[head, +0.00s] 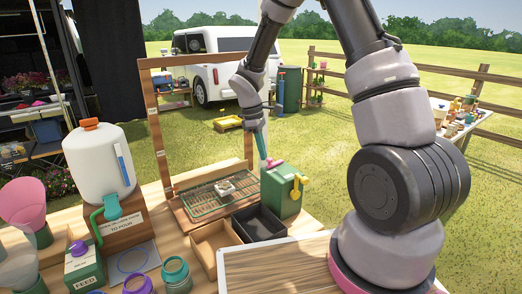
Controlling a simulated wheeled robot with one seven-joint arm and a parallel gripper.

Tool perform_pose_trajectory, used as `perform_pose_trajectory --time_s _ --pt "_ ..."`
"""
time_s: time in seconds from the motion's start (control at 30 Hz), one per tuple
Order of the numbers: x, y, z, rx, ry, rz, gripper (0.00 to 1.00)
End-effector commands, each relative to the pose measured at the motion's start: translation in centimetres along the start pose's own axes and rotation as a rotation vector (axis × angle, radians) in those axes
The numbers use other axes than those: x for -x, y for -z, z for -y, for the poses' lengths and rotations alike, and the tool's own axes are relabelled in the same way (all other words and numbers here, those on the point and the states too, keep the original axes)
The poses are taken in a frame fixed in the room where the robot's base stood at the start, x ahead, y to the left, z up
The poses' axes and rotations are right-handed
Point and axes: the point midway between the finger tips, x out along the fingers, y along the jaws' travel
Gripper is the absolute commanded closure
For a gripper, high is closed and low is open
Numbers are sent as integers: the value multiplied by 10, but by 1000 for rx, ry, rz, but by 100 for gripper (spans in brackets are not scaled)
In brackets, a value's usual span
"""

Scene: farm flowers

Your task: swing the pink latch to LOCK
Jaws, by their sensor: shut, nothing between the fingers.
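A small pink part (274,163), which looks like the pink latch, sits at the top of a green box (282,194) on the table. Its exact angle and any LOCK mark are too small to read. My gripper (263,155) points down just left of the pink part, with its teal fingers shut and empty. The tips are very close to the pink part, but I cannot tell whether they touch it. A yellow handle (298,182) is on the right side of the green box.
A wire rack (215,204) with a small item on it lies left of the green box, inside a wooden frame (155,135). A dark tray (259,224) and a wooden tray (214,242) are in front. A white jug (97,165) and several jars stand at left.

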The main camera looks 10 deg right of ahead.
Motion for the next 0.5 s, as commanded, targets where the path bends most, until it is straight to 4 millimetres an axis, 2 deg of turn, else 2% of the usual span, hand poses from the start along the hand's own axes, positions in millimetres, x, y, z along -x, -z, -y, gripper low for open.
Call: perform_pose_trajectory --time_s 0.5 --pt "-5 -26 19 424 -99 1 100"
